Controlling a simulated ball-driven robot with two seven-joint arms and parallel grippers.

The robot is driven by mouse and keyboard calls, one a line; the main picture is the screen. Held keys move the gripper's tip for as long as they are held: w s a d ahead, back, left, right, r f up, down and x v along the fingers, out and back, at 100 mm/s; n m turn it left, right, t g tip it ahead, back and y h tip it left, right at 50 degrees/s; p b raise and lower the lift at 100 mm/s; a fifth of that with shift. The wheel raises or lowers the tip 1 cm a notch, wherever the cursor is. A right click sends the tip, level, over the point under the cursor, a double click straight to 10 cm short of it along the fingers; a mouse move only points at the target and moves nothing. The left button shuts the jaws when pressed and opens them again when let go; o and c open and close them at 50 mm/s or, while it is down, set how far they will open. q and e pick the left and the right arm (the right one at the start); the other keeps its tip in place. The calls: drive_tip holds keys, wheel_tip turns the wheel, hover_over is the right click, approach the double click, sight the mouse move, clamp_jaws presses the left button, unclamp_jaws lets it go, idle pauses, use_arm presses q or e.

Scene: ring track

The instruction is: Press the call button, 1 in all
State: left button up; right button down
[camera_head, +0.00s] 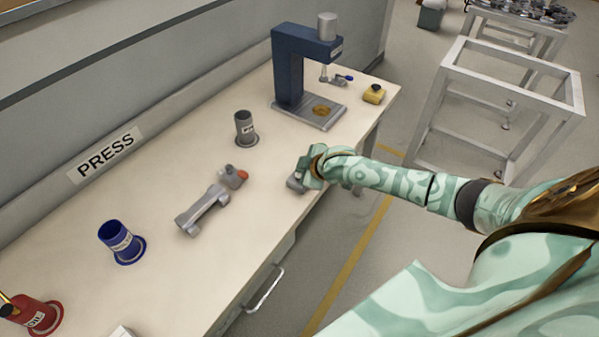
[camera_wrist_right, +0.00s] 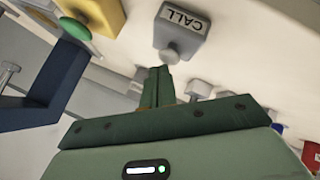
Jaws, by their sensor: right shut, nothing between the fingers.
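The call button is a grey box (camera_wrist_right: 183,28) marked CALL with a round grey knob (camera_wrist_right: 171,54), at the top middle of the wrist view. In the head view the grey box (camera_head: 296,183) shows at the bench's front edge, partly hidden by my right gripper. My right gripper (camera_head: 303,174) is shut and empty, over that box. In the wrist view its shut fingertips (camera_wrist_right: 160,72) are right by the knob; I cannot tell whether they touch it. My left gripper is not in view.
A blue press (camera_head: 290,68) and a yellow box (camera_head: 374,94) with a button stand at the bench's far end. A grey cup (camera_head: 245,128), a grey fixture (camera_head: 202,210), a blue cup (camera_head: 122,243) and a red cup (camera_head: 38,316) stand along the bench (camera_head: 165,285).

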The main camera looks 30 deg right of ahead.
drive_tip(key=shift+f, duration=0.35)
drive_tip(key=shift+r, duration=0.1)
idle(0.4)
drive_tip(key=shift+r+p, duration=1)
drive_tip(key=shift+p, duration=0.05)
wheel_tip(320, 180, up, 5)
drive_tip(key=p, duration=0.5)
drive_tip(key=shift+r, duration=0.1)
idle(0.3)
